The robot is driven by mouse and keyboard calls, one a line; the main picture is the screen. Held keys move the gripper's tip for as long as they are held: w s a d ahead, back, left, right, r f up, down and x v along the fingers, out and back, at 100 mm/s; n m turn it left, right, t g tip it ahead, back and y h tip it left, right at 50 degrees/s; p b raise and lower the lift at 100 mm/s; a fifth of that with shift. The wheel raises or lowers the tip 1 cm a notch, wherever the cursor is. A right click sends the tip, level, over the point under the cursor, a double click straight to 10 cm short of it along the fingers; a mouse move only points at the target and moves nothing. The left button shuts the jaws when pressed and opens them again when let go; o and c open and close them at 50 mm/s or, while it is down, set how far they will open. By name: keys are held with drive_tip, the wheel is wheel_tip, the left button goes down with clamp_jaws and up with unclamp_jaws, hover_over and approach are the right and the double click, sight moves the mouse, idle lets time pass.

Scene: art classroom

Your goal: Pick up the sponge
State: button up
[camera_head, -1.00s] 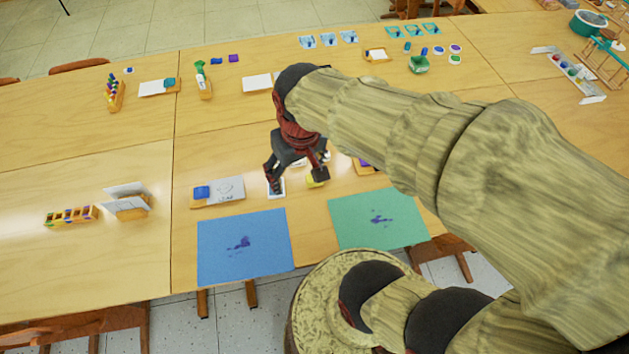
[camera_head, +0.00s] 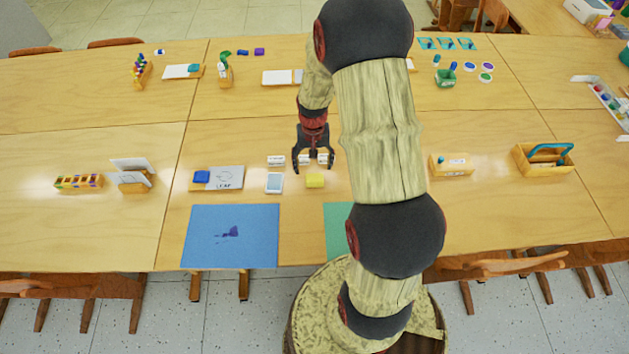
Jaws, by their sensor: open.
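The sponge looks to be the small yellow block (camera_head: 315,181) lying flat on the table, just right of a small card with a pale blue-grey face. My gripper (camera_head: 313,165) points down with its two dark fingers spread apart. It is empty and appears just behind and above the yellow block. I cannot tell its exact height over the table.
Small white labelled blocks (camera_head: 276,160) stand beside the fingers. The pale blue-grey card (camera_head: 274,183) lies left of the sponge. A blue sheet (camera_head: 231,236) and a partly hidden green sheet (camera_head: 338,230) lie in front. A wooden caddy (camera_head: 543,160) stands right.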

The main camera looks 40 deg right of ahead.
sight(315, 175)
drive_tip(key=f, duration=0.2)
drive_tip(key=f+b, duration=0.1)
drive_tip(key=f, duration=0.2)
drive_tip(key=f+b, duration=0.1)
drive_tip(key=f, duration=0.1)
drive_tip(key=shift+d+f, duration=0.15)
drive_tip(key=shift+d, duration=0.1)
drive_tip(key=shift+c, duration=0.4)
drive_tip(key=c, duration=0.9)
